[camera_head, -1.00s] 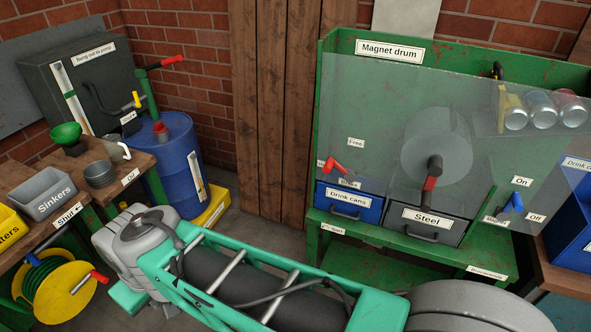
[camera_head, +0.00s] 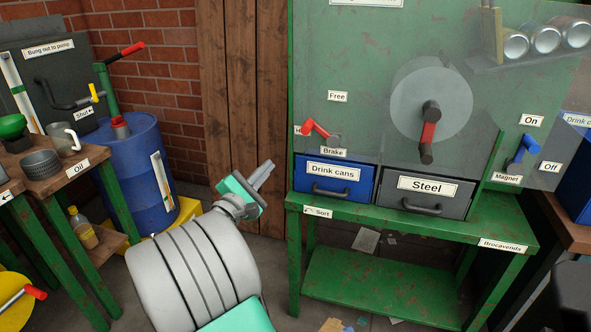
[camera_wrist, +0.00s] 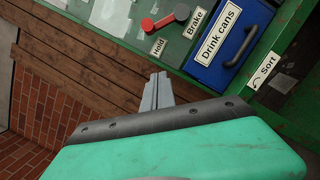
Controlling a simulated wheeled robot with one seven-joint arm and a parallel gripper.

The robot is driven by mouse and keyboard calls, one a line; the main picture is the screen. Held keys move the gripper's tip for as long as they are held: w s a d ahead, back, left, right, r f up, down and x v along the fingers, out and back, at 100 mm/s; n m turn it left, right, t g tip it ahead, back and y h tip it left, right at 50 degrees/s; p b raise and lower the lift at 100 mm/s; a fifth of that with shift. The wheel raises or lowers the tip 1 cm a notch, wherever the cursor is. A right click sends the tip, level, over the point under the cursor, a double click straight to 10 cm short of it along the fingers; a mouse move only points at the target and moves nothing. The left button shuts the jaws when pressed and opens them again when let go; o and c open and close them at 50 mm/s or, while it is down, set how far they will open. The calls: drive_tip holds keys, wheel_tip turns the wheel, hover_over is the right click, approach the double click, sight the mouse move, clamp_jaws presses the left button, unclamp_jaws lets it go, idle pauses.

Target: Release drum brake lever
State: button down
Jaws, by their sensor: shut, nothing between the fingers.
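The drum brake lever (camera_head: 319,131) is a red-handled lever on the green magnet drum machine, above the "Brake" label and below the "Free" label. Its red grip points up and left, toward a partly hidden label in the head view. In the wrist view the lever (camera_wrist: 158,23) lies near the top, and its grip end is beside the "Hold" label. My gripper (camera_head: 265,170) is shut and empty, left of the machine and lower than the lever, apart from it. In the wrist view its closed fingertips (camera_wrist: 158,77) point up toward the lever.
The blue "Drink cans" drawer (camera_head: 334,190) and grey "Steel" drawer (camera_head: 424,202) sit under the panel. A red crank (camera_head: 428,135) and a blue magnet lever (camera_head: 522,148) are to the right. A blue barrel (camera_head: 150,180) stands left. Open floor lies between barrel and machine.

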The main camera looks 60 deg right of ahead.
drive_tip(key=s+d+r, duration=0.3)
drive_tip(key=d+r, duration=0.2)
drive_tip(key=d, duration=0.5)
drive_tip(key=shift+s+d+n+b, duration=0.2)
drive_tip(key=shift+n+b, duration=0.1)
drive_tip(key=shift+b, duration=0.15)
